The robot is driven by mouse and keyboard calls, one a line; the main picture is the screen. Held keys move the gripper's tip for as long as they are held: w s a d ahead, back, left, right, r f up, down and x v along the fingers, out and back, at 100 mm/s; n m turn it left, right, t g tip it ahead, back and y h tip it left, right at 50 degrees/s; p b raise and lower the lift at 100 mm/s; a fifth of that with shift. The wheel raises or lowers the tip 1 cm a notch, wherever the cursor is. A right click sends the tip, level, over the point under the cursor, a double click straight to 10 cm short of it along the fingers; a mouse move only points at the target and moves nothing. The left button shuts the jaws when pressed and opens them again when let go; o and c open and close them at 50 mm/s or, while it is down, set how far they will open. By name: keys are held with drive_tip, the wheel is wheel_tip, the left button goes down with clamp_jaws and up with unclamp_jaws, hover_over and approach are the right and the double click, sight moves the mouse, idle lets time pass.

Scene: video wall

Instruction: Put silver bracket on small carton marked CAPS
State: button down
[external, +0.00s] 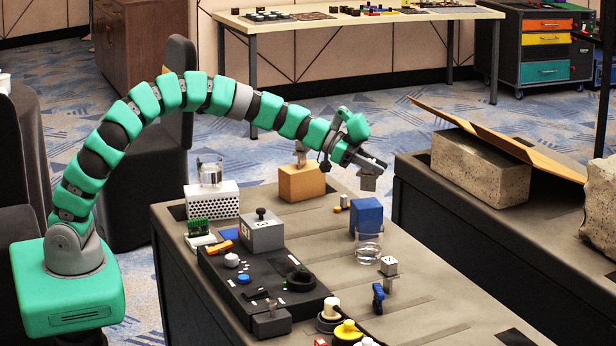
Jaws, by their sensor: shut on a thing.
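My gripper (372,160), at the end of the green segmented arm, is shut on a small grey metallic piece, which looks like the silver bracket (368,183). The piece hangs below the jaws, above the far right part of the bench and clear of its top. A tan box (300,186), likely the small carton, stands on the bench to the left of my gripper. I cannot read any CAPS marking on it.
A blue block (367,214) and a clear glass (368,247) stand below my gripper. A grey box (261,231), a black control panel (258,280) and a white perforated box (211,200) fill the left side. Another bench with a stone block (480,172) stands right.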

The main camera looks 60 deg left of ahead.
sight(374, 174)
wheel_tip(374, 174, down, 3)
drive_tip(key=shift+f+b, duration=0.15)
drive_tip(key=shift+b, duration=0.15)
drive_tip(key=c, duration=1.2)
unclamp_jaws()
drive_tip(key=shift+o, duration=0.2)
drive_tip(key=p+v, duration=0.1)
drive_tip(key=v, duration=1.1)
